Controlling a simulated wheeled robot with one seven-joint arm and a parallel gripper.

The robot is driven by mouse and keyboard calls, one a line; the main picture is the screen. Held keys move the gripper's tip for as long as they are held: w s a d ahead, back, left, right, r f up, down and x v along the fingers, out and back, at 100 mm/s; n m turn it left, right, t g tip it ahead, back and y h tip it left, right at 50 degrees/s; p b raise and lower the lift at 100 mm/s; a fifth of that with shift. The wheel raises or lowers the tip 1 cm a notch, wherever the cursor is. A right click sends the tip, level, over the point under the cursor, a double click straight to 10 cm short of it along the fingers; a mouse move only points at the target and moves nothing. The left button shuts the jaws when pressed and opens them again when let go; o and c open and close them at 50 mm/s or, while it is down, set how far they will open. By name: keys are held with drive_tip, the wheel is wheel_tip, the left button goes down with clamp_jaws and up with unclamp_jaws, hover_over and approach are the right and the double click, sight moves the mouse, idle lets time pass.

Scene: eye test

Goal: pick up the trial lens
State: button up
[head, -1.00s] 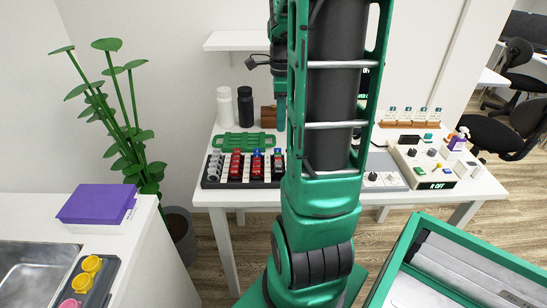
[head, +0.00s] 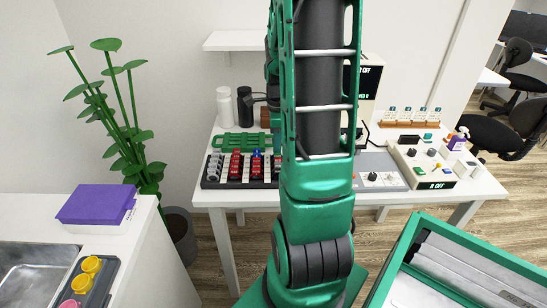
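No single trial lens can be made out for sure. A black rack (head: 238,185) at the left of the white table holds several small grey, red and blue-topped pieces; whether any is the lens is too small to tell. My green arm stands upright in front of the table and covers the rack's right end. A dark part at my wrist shows left of the arm, by the black bottle. My gripper's fingers are hidden behind my arm, so their opening and any contact cannot be seen.
A green tray (head: 246,142) lies behind the rack, with a white bottle (head: 224,106) and a black bottle (head: 244,108) behind it. A grey panel with knobs (head: 382,176) and a white control box (head: 437,172) stand right of my arm. A wooden stand (head: 405,125) is behind them.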

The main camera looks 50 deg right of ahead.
clamp_jaws()
drive_tip(key=shift+r, duration=0.1)
